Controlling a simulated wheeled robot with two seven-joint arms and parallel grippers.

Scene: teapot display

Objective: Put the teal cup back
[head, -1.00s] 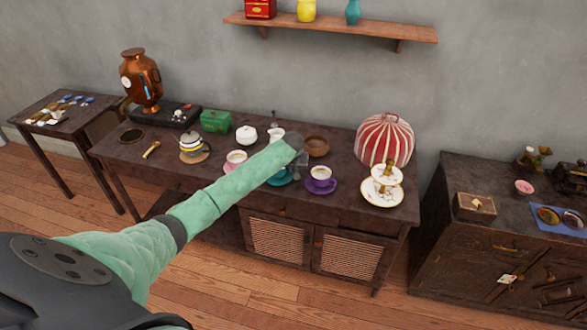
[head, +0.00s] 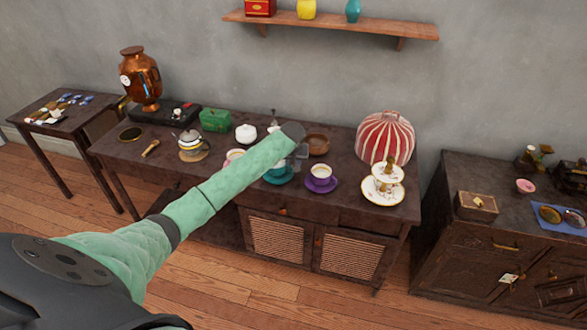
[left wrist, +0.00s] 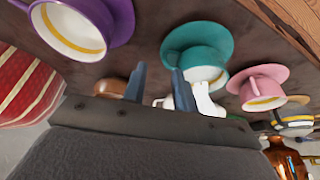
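The teal cup (head: 277,171) is on a teal saucer on the dark table, partly hidden by my left arm in the head view. In the left wrist view, the teal cup (left wrist: 192,58) shows its white inside with a yellow band, with its teal saucer (left wrist: 222,36) behind it. My left gripper (left wrist: 159,84) has its two fingers apart with nothing seen between them. One finger overlaps the teal cup's edge in that view; I cannot tell whether they touch. In the head view the left gripper (head: 301,152) is just above and beside the teal cup. My right gripper is not in view.
A purple cup (head: 321,171) stands right of the teal cup, a pink cup (head: 234,155) left. A brown bowl (head: 318,144), a white lidded pot (head: 246,134), a tiered plate stand (head: 384,196) and a red striped dome (head: 384,139) are also close on the crowded table.

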